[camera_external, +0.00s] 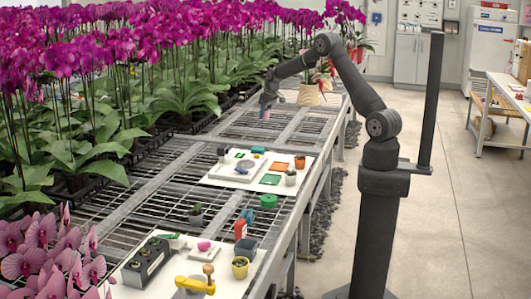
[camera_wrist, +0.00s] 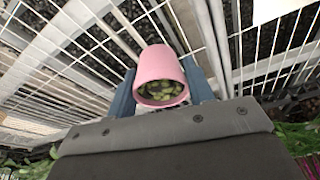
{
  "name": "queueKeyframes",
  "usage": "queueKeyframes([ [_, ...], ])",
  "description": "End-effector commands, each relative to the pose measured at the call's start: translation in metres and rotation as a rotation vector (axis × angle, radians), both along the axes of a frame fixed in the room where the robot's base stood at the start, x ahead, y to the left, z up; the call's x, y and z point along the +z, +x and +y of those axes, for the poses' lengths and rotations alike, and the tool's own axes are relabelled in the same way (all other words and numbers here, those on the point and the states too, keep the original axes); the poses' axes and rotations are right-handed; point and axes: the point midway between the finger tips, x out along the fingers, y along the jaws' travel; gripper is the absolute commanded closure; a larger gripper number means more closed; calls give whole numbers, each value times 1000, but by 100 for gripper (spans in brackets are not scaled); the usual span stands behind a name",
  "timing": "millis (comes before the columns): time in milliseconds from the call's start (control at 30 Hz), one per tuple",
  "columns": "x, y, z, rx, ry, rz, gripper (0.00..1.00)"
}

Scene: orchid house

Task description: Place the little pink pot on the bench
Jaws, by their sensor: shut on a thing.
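The little pink pot (camera_wrist: 160,66) is between the two fingers of my gripper (camera_wrist: 161,88) in the wrist view. The fingers are shut on its sides, and small green growth shows in its mouth. In the external view my gripper (camera_external: 265,104) hangs over the far part of the wire-mesh bench (camera_external: 250,123), with a small bit of the pink pot (camera_external: 266,113) at its tip. The pot appears to be above the mesh; the exact gap cannot be told.
A white board (camera_external: 213,178) with small coloured items lies on the bench nearer the camera. A second board (camera_external: 130,291) is in front. Orchids in dark trays (camera_external: 165,125) line the left side. A woven pot (camera_external: 311,95) stands beyond my gripper. Bare mesh surrounds the space below.

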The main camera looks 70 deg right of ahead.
Motion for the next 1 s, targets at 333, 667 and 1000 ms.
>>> queueKeyframes([
  [333,1,-137,-140,-270,0,0,75],
  [667,0,-261,-216,-473,1,1,75],
  [1000,-13,-273,-228,-522,1,1,75],
])
